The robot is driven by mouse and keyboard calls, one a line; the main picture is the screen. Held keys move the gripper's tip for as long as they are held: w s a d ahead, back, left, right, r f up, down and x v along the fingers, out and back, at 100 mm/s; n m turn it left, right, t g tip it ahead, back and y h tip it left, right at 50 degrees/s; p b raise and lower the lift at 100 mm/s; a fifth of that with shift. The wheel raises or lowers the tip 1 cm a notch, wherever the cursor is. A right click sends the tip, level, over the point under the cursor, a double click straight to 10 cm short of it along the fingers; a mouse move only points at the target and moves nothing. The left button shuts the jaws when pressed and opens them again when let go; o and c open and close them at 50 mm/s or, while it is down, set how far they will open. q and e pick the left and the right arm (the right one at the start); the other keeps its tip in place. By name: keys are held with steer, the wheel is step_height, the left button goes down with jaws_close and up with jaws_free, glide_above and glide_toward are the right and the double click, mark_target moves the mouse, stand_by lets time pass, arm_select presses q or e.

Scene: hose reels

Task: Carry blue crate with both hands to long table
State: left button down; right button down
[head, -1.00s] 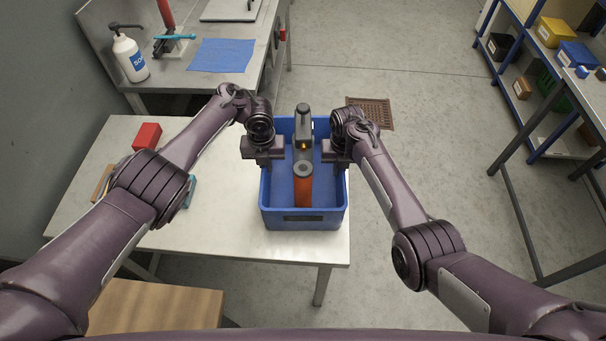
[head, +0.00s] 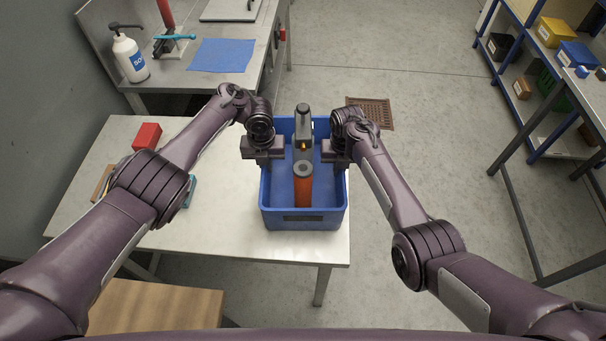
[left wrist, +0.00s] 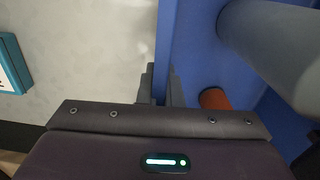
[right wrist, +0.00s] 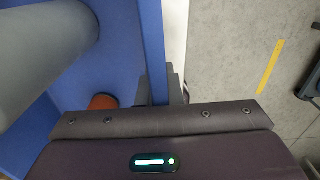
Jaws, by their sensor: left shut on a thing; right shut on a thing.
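The blue crate (head: 303,222) is on or just above the right end of the white-topped table (head: 210,240); I cannot tell if it touches. A grey and orange tool-like thing (head: 304,185) is inside it. My left gripper (head: 265,160) is shut on the crate's left wall, which shows between its fingers in the left wrist view (left wrist: 162,90). My right gripper (head: 338,160) is shut on the right wall, which also shows in the right wrist view (right wrist: 152,50). Which table is the long table I cannot tell.
A red box (head: 147,136) and a teal thing (head: 190,191) are left on the same table. A bench with a soap bottle (head: 129,58) and blue cloth (head: 221,55) stands behind. A brown floor grate (head: 371,113) lies beyond. Blue shelving (head: 509,75) stands right. Open floor lies between.

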arm_select(q)
steer(key=shift+w+r, duration=0.15)
steer(key=shift+r, duration=0.05)
arm_select(e)
steer(key=shift+w+r, duration=0.1)
steer(key=shift+r, duration=0.1)
